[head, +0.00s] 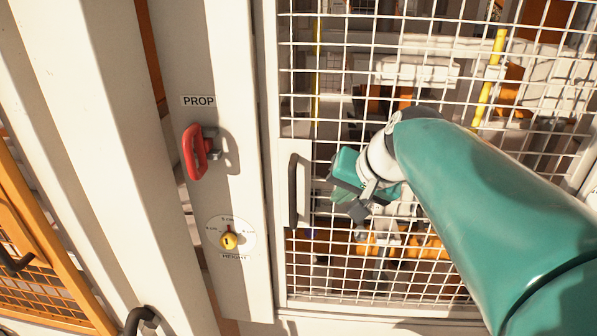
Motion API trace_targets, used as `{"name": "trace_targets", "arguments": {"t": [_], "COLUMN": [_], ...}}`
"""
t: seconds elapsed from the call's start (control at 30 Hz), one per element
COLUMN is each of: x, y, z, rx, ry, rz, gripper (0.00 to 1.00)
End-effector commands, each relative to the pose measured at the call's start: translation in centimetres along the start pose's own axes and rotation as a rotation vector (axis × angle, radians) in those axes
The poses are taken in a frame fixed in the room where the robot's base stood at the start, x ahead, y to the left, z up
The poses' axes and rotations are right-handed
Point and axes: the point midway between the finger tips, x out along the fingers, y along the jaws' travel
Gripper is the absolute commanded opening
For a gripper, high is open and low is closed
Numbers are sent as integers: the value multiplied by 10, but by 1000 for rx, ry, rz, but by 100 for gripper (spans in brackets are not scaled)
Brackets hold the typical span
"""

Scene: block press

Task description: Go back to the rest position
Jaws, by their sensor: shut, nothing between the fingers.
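My gripper (357,208) is at the end of my teal arm, in front of the mesh door (310,120) in the head view. It is shut and empty. It is just right of the door's dark vertical handle (293,190), apart from it in the picture. The distance from the gripper to the mesh cannot be told. My arm reaches in from the lower right and hides part of the mesh.
An orange mesh frame (45,250) stands at the far left. Machinery shows behind the mesh.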

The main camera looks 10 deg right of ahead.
Motion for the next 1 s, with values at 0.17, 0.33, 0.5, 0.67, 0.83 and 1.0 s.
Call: {"name": "trace_targets", "arguments": {"t": [0.17,0.33,0.5,0.67,0.83,1.0], "x": [-22,-25,-16,-7,-2,-2], "y": [-1,2,22,50,63,63], "z": [0,22,92,147,166,166], "rx": [-1,-44,-207,-368,-438,-437], "ry": [1,-13,-43,-56,-57,-57], "rz": [0,31,141,227,262,263], "gripper": [0,0,0,0,0,0]}}
